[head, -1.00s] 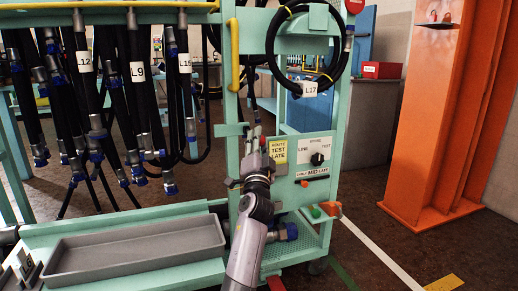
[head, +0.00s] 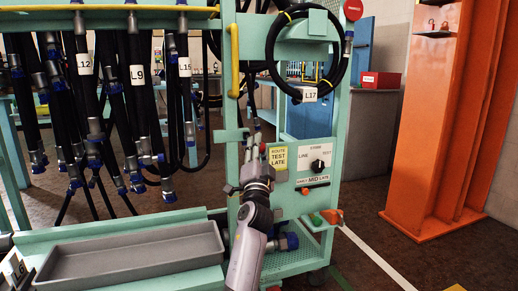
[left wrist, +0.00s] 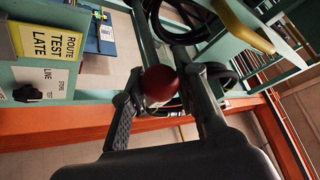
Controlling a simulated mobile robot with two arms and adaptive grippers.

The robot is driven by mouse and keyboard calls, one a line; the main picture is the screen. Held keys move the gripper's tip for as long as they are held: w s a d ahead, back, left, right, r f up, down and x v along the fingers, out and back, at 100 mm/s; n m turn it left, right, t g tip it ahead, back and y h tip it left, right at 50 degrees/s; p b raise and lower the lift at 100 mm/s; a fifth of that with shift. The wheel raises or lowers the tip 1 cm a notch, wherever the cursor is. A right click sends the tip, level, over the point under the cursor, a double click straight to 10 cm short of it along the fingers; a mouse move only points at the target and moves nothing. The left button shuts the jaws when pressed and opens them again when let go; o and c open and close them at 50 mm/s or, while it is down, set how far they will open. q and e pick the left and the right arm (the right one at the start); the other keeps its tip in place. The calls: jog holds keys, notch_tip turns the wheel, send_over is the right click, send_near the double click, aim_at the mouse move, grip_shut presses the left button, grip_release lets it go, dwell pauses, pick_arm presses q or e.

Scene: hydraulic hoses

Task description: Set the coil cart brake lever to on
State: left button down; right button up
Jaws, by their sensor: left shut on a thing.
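The cart's front panel (head: 290,203) is pale green. The brake lever's red ball knob (head: 262,148) just shows beside the fingertips in the head view. In the left wrist view the red knob (left wrist: 159,83) sits between the two fingers. My left gripper (head: 257,153) is shut on this knob, left of the panel's dial. The lever's shaft is mostly hidden, and I cannot read any on or off marking. My right gripper is out of view.
A yellow sign (head: 278,158) and a black dial (head: 317,165) are on the panel right of the gripper. A grey tray (head: 135,262) lies on the cart's lower left. Hoses (head: 140,110) hang at left; a coiled hose (head: 347,50) hangs above. An orange column (head: 445,130) stands at right.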

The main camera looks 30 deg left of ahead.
pick_arm(q)
jog(key=c, duration=1.5)
grip_release()
jog(key=shift+w+d+f, duration=0.1)
jog(key=shift+w+f, duration=0.05)
jog(key=v, duration=1.2)
